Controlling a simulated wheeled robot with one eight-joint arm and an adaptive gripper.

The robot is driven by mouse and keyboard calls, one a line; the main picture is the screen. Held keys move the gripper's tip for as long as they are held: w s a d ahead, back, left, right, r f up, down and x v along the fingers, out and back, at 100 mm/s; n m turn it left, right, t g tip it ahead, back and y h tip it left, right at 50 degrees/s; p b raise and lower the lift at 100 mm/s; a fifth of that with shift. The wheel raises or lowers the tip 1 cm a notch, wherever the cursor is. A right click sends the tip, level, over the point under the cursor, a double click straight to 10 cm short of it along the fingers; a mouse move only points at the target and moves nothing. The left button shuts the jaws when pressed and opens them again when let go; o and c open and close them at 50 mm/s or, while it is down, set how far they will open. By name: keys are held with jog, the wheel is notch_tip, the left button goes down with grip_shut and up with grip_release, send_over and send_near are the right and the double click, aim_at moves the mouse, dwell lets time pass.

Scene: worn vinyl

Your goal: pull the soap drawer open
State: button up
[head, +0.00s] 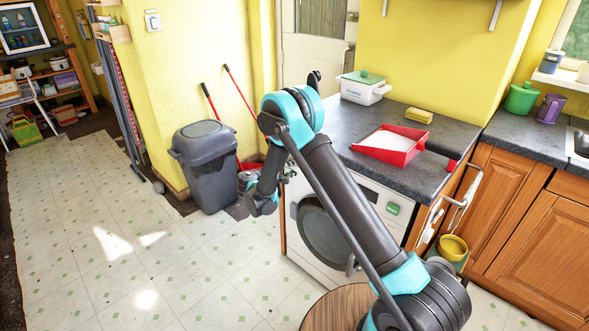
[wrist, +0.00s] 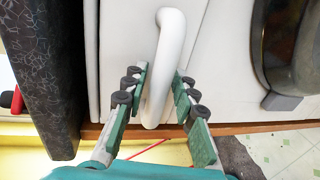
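The soap drawer's white front (wrist: 130,50) shows in the wrist view, with a thick, curved white handle (wrist: 168,60) standing out from it. My gripper (wrist: 158,88) has its two green-padded fingers spread on either side of the handle. A gap shows on the right; the left finger is very near the handle, and contact there is unclear. The drawer looks closed. In the head view the white washing machine (head: 372,205) stands under the counter, and my arm hides much of its upper front, including the drawer handle.
The dark worktop (head: 440,185) overhangs the machine; its edge (wrist: 50,80) lies left of my fingers in the wrist view. The round machine door (wrist: 290,45) is at right. A grey bin (head: 205,165) stands left of the machine. A round wooden top (head: 335,308) is in front.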

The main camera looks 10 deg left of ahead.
jog(key=shift+c, duration=0.3)
grip_shut()
